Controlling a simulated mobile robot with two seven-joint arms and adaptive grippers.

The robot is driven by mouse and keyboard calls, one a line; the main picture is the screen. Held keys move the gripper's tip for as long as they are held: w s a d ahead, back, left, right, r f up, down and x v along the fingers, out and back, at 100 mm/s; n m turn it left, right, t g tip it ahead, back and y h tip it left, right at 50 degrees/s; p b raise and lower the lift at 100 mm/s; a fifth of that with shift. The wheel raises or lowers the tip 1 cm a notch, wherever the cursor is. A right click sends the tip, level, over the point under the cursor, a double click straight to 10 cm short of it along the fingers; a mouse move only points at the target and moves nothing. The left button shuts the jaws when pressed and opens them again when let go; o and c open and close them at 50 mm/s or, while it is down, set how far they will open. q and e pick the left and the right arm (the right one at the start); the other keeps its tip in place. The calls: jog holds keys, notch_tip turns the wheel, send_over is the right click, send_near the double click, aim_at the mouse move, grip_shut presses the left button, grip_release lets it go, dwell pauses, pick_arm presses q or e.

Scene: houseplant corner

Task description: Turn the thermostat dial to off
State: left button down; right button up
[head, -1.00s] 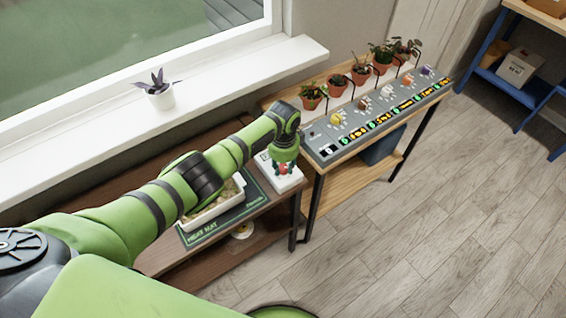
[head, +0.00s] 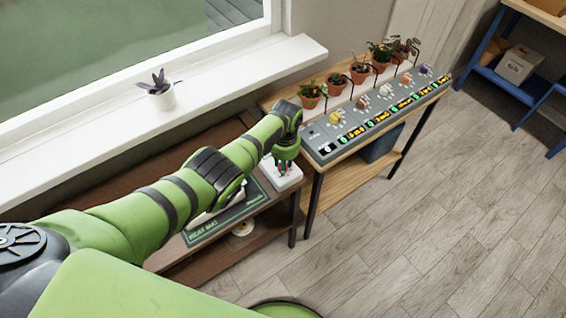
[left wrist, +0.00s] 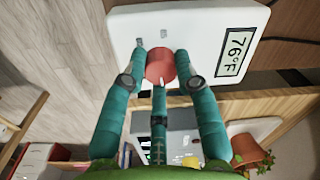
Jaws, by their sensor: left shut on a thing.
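The thermostat (head: 290,181) is a white box on the dark brown bench's right end. In the left wrist view its white face (left wrist: 121,32) carries a display (left wrist: 235,42) reading 76°F. Its round red dial (left wrist: 158,62) has a small white mark on the edge towards my gripper. My left gripper (head: 284,170) reaches down to the thermostat. In the left wrist view its teal fingers (left wrist: 160,70) are closed around the dial. The dial's scale cannot be made out. My right gripper is in neither view.
A dark green heat mat (head: 206,236) lies left of the thermostat, with a tray mostly hidden by my arm. A grey control panel (head: 322,150) with knobs and lit displays stands close on the right, with several potted plants behind. A small plant (head: 160,96) sits on the windowsill.

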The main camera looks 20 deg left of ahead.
pick_arm(q)
jog(key=shift+d+n, duration=0.1)
jog(key=shift+n, duration=0.8)
jog(key=c, duration=0.9)
grip_release()
jog(key=shift+c, duration=0.2)
jog(key=shift+r, duration=0.15)
notch_tip(320, 180, up, 12)
jog(key=shift+d, duration=0.15)
jog(key=shift+f, duration=0.2)
